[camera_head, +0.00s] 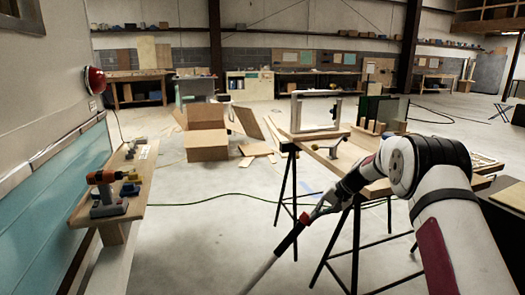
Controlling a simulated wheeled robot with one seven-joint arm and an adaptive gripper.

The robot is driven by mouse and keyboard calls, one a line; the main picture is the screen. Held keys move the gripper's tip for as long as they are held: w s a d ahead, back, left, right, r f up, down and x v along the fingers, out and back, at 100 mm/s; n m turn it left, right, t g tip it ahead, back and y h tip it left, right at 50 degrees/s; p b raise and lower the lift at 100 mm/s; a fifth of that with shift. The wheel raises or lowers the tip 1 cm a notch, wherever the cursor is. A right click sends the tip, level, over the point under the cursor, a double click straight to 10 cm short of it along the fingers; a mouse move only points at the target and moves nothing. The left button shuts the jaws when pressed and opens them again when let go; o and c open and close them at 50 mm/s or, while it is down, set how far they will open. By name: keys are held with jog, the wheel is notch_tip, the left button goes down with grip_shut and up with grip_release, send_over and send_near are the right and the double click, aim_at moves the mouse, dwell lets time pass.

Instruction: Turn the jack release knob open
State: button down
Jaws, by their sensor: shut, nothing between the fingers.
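My gripper (318,212) shows at the end of my white and dark red arm, low in front of the trestle table. It is small and dark here; its fingers look shut and empty. I cannot make out a jack release knob for certain.
The trestle table (352,152) carries a pale frame (317,128) and wooden pieces. An open cardboard box (206,142) stands behind. A green cord (225,196) crosses the otherwise clear middle floor.

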jog(key=shift+s+a+f, duration=0.15)
jog(key=shift+a+f, duration=0.25)
jog(key=shift+f, duration=0.1)
jog(key=shift+w+f+b, duration=0.1)
jog(key=shift+w+b, duration=0.15)
jog(key=shift+b, duration=0.1)
dwell(0.3)
jog(key=shift+a+b, duration=0.3)
jog(key=shift+b, duration=0.6)
dwell(0.5)
jog(key=shift+s, duration=0.15)
jog(key=d+r+p, duration=0.1)
jog(key=d+r, duration=0.3)
jog(key=r, duration=0.1)
jog(key=shift+w+p, duration=0.35)
jog(key=shift+w, duration=0.05)
jog(key=shift+f, duration=0.1)
dwell(0.4)
